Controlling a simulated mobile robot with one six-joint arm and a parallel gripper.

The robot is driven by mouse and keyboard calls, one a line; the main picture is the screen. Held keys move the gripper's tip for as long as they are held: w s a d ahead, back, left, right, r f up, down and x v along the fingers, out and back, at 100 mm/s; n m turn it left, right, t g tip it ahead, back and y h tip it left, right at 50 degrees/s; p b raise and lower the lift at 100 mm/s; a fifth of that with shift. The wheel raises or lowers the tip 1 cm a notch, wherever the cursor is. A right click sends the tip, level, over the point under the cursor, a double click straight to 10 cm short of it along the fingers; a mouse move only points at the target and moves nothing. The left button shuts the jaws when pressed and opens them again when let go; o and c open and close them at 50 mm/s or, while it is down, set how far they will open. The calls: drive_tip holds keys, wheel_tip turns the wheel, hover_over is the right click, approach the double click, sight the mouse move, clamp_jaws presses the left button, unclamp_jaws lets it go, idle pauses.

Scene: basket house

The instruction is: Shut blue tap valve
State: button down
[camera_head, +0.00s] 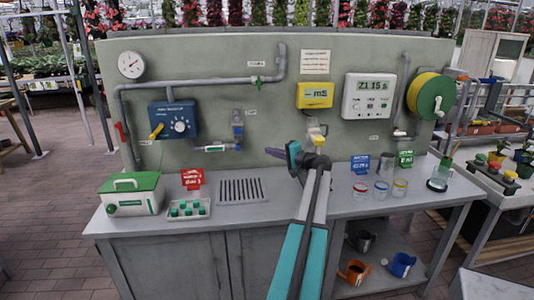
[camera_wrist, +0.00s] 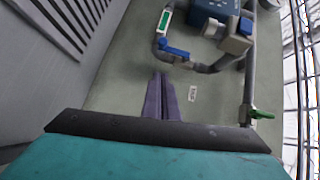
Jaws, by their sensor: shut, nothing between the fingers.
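The blue tap valve shows in the wrist view as a short blue lever (camera_wrist: 174,50) on a grey pipe, just beyond my fingertips. The lever lies roughly along the pipe there, slightly slanted. In the head view it is a small blue piece (camera_head: 238,146) on the pipe below the blue-and-grey filter unit; its angle is too small to tell. My gripper (camera_head: 268,151) is to the right of it in front of the panel, fingers pointing left. In the wrist view its purple fingers (camera_wrist: 160,76) are shut together and empty, with a gap between them and the lever.
A green valve (camera_head: 258,82) sits on the pipe above, and a blue control box (camera_head: 172,120) is to the left. A slotted grate (camera_head: 241,190), red sign (camera_head: 192,178) and green-lidded box (camera_head: 132,193) are on the bench. Jars (camera_head: 381,188) stand right of my arm.

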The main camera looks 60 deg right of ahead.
drive_tip(key=a+p+x, duration=0.1)
drive_tip(key=p+x, duration=0.1)
drive_tip(key=x, duration=0.3)
drive_tip(key=a+p+x, duration=0.1)
drive_tip(key=p+x, duration=0.1)
drive_tip(key=x, duration=0.4)
drive_tip(key=shift+w+a+f+p, duration=0.2)
drive_tip(key=shift+w+a+p, duration=0.15)
drive_tip(key=shift+w, duration=0.15)
drive_tip(key=shift+w+f+b, duration=0.15)
drive_tip(key=shift+w+b, duration=0.05)
drive_tip(key=shift+b, duration=0.2)
drive_tip(key=shift+b, duration=0.4)
